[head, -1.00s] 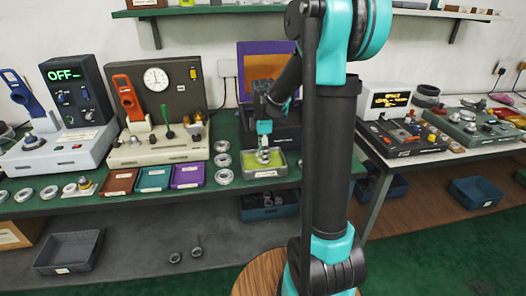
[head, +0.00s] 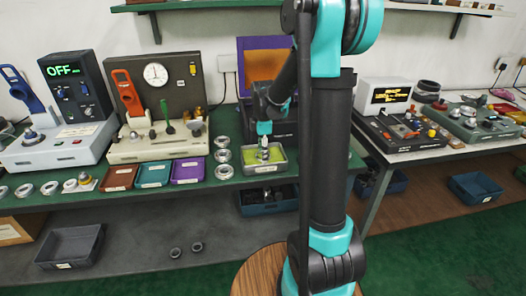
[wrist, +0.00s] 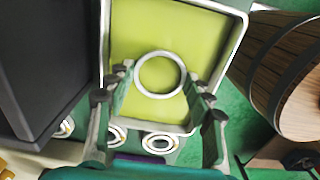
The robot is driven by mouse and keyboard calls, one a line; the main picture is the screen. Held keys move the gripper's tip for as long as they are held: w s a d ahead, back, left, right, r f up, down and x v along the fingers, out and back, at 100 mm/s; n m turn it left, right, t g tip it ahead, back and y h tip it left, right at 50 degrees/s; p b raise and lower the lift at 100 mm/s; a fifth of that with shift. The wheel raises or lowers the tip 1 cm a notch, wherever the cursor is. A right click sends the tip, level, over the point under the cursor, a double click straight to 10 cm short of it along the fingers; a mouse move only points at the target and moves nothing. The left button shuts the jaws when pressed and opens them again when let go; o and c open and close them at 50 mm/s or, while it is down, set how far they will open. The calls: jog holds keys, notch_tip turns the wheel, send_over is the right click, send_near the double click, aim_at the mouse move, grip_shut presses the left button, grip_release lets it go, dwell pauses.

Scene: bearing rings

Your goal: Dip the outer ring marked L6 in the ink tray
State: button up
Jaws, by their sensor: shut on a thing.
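My gripper (head: 263,154) is over the ink tray (head: 279,174), a grey tray with a yellow-green pad, on the green bench. In the wrist view the ink tray (wrist: 239,45) lies under the fingers. My gripper (wrist: 157,83) is shut on a pale, thin-walled metal ring (wrist: 138,79), held between its fingertips over the pad. No L6 mark is readable on it. I cannot tell whether the ring touches the pad.
Several metal rings, such as one beside the tray (head: 222,156), stand in a column left of it. Purple (head: 188,171), teal (head: 153,174) and brown (head: 121,177) bins lie further left. A dark case with an orange-lined purple lid (head: 262,62) stands behind. A wooden barrel (wrist: 285,75) shows in the wrist view.

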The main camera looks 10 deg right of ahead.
jog(key=shift+f, duration=0.75)
jog(key=shift+r, duration=0.1)
dwell(1.6)
jog(key=shift+r, duration=4.15)
